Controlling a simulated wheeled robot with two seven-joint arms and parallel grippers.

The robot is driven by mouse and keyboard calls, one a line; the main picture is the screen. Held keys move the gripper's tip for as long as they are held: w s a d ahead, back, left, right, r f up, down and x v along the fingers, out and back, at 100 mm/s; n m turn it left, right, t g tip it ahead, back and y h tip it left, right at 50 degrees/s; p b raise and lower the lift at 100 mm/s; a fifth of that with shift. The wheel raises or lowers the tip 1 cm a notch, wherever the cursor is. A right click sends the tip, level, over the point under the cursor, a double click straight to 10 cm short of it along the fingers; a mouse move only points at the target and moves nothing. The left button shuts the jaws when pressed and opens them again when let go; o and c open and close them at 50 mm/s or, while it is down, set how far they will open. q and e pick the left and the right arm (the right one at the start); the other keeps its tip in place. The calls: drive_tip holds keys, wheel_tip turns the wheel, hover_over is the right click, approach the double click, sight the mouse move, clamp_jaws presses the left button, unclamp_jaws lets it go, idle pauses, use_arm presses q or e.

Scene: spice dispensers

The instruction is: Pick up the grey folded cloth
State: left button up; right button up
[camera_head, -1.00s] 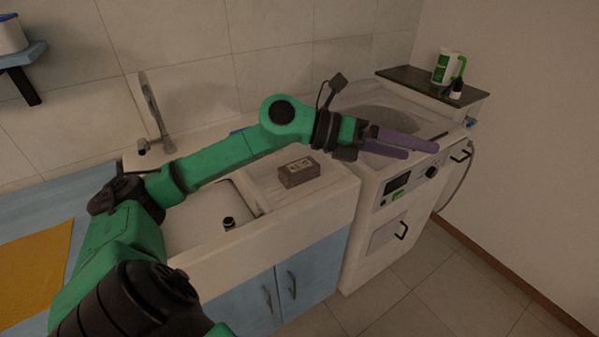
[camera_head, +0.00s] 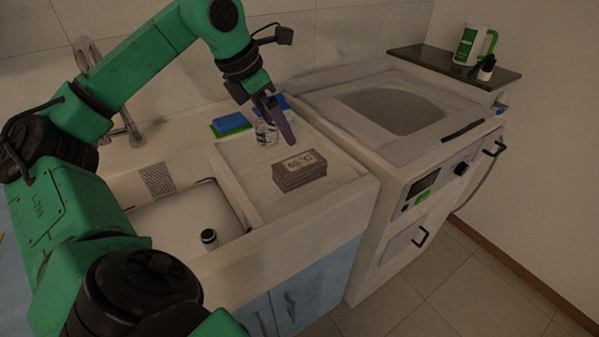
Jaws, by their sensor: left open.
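The grey folded cloth (camera_head: 299,177), a small stacked block with a pale label on top, lies on the drainboard right of the sink basin. My left gripper (camera_head: 288,144) has purple fingers and points down just above and behind the cloth, in line with its back edge. It is open and empty, and apart from the cloth as far as I can tell. One finger partly hides the other. My right gripper is not in view.
A clear glass (camera_head: 265,133) and a blue-green sponge (camera_head: 231,124) stand close left of my gripper. The sink basin (camera_head: 180,225) is left of the cloth. A washing machine (camera_head: 395,190) stands to the right, with a dark shelf (camera_head: 440,68) holding a white-green container.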

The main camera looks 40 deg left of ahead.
use_arm(q)
hover_over(298, 162)
drive_tip(key=s+a, duration=0.1)
drive_tip(key=s, duration=0.2)
drive_tip(key=f, duration=0.5)
drive_tip(key=shift+w+f, duration=0.2)
drive_tip(key=shift+f, duration=0.05)
drive_tip(key=x, duration=0.8)
drive_tip(key=shift+d+f, duration=0.25)
drive_tip(key=shift+f, duration=0.05)
drive_tip(key=shift+c, duration=0.9)
drive_tip(key=c, duration=1.1)
wheel_tip(298, 162, up, 20)
drive_tip(key=p, duration=0.6)
drive_tip(key=shift+r, duration=0.1)
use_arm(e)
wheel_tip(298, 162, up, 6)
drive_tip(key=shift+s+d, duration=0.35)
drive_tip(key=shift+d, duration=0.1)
